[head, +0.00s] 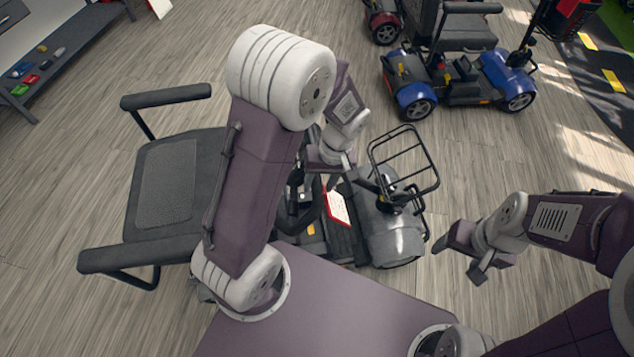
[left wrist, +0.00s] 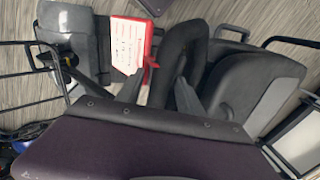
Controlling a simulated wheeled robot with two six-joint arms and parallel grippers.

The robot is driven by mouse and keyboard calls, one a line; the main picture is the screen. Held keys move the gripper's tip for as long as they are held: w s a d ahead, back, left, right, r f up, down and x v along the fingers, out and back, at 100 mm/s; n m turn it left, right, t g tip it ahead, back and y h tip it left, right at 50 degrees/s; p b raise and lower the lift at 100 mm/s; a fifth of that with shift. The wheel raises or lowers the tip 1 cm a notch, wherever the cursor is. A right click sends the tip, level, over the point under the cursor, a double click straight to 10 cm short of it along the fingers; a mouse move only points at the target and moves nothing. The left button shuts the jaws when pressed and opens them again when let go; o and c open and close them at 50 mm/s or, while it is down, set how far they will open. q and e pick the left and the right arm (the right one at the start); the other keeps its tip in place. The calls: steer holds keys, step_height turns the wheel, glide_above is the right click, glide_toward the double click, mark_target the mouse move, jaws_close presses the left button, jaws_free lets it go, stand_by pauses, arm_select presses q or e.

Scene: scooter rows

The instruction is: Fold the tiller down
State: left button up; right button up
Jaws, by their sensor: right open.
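A grey scooter stands beyond my base, with its black seat (head: 170,190) at the left and its front cover (head: 390,225) at the right. The tiller's black loop handle (head: 305,212) is partly hidden behind my left arm; the handle shows more fully in the left wrist view (left wrist: 183,55). I cannot tell the tiller's exact angle. My left gripper (head: 340,182) is over the scooter's middle, its fingers apart near the handle; in the left wrist view the fingers (left wrist: 158,93) show no clear grip on anything. My right gripper (head: 458,260) is open and empty, right of the front cover.
A wire basket (head: 403,160) stands over the scooter's front. A red-edged white card (head: 338,207) lies beside the handle. A blue scooter (head: 455,75) stands at the back right. A shelf with small coloured items (head: 35,75) is at the upper left.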

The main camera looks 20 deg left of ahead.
stand_by(0.5)
arm_select(q)
steer(key=s+p+v, duration=0.1)
steer(key=p+v, duration=0.1)
steer(key=v, duration=0.7)
steer(key=shift+w+p, duration=0.4)
steer(key=shift+w, duration=0.1)
